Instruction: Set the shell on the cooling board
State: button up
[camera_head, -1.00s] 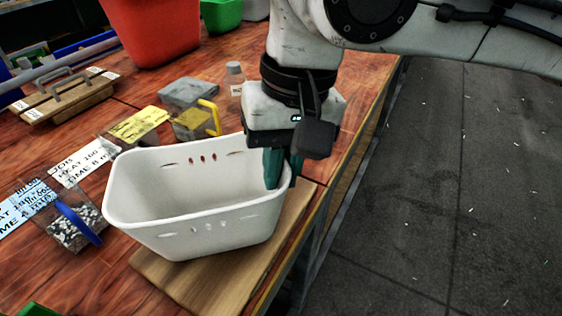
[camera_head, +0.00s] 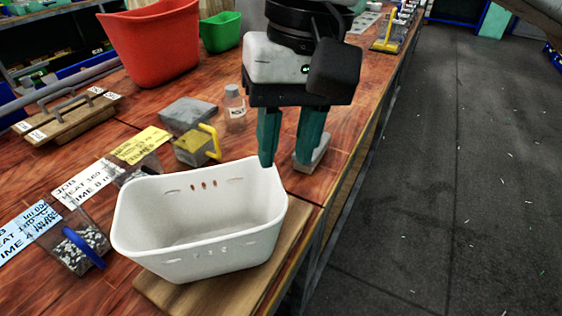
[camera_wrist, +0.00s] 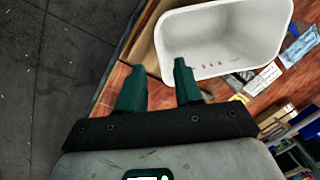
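The shell is a white, open-topped tub (camera_head: 200,240) with small slots in its walls. It stands upright on the light wooden cooling board (camera_head: 165,296), which shows under its front and right side. The shell also shows in the wrist view (camera_wrist: 225,40), beyond my fingertips. My gripper (camera_head: 283,165) is open and empty, with its two green fingers apart. In the head view it is above and behind the shell's right rear corner. In the wrist view (camera_wrist: 157,68) nothing lies between the fingers.
A small grey block (camera_head: 313,152) sits behind my right finger. Yellow-handled (camera_head: 195,147) and blue-handled (camera_head: 75,240) containers, labels and a bottle (camera_head: 235,102) stand left and behind. A red bin (camera_head: 155,45) and a green bin (camera_head: 220,32) are further back. The bench edge drops to open floor at right.

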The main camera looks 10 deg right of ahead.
jog(key=shift+d+r+p, duration=0.15)
jog(key=shift+r+p, duration=0.05)
jog(key=shift+r, duration=0.75)
jog(key=shift+d+r+p, duration=0.1)
jog(key=shift+r+p, duration=0.05)
jog(key=shift+r, duration=0.8)
